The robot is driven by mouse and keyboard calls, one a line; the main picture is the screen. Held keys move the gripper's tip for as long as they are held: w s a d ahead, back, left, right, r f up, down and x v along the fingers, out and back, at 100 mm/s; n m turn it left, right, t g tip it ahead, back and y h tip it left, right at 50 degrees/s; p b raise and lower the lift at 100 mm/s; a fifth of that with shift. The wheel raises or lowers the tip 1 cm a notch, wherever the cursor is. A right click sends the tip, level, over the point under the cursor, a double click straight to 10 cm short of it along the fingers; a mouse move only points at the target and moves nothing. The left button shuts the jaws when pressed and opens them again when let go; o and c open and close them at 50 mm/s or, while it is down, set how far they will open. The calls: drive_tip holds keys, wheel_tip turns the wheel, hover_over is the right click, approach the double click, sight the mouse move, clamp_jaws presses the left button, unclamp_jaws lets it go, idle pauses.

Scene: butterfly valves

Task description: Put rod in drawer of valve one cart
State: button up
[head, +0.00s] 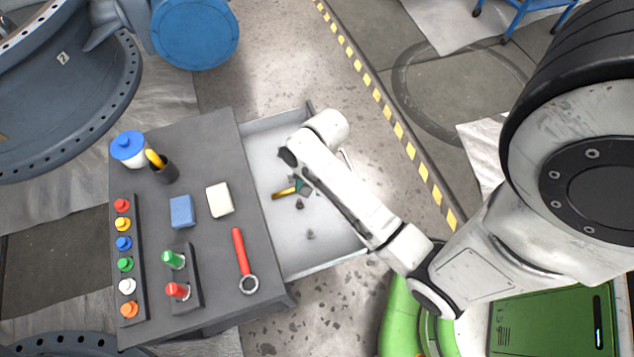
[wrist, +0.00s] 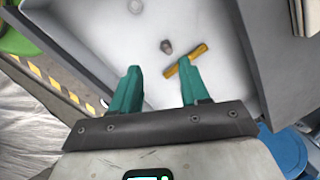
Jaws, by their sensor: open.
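The drawer (head: 325,252) of the dark grey cart (head: 215,300) is pulled open to the right in the head view. A short yellow-orange rod (head: 285,194) lies in it, and it also shows in the wrist view (wrist: 198,53). My gripper (wrist: 158,70) is open and empty above the drawer, with teal fingers spread apart. The rod lies by the tip of the right finger in the wrist view, not between the fingers; I cannot tell whether they touch. In the head view my arm hides part of the drawer and most of the gripper.
Small grey lumps (head: 310,234) lie in the drawer. A large valve stands at upper left.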

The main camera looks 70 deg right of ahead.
drive_tip(key=s+a+r+n+h, duration=0.1)
drive_tip(key=s+a+r+n, duration=0.1)
drive_tip(key=a+r+n, duration=0.2)
drive_tip(key=s+a+r+n, duration=0.3)
drive_tip(key=a+n, duration=0.2)
drive_tip(key=n, duration=0.6)
drive_tip(key=shift+r+g+h, duration=0.3)
drive_tip(key=shift+r+h, duration=0.05)
drive_tip(key=shift+h, duration=0.05)
drive_tip(key=shift+s+a, duration=0.1)
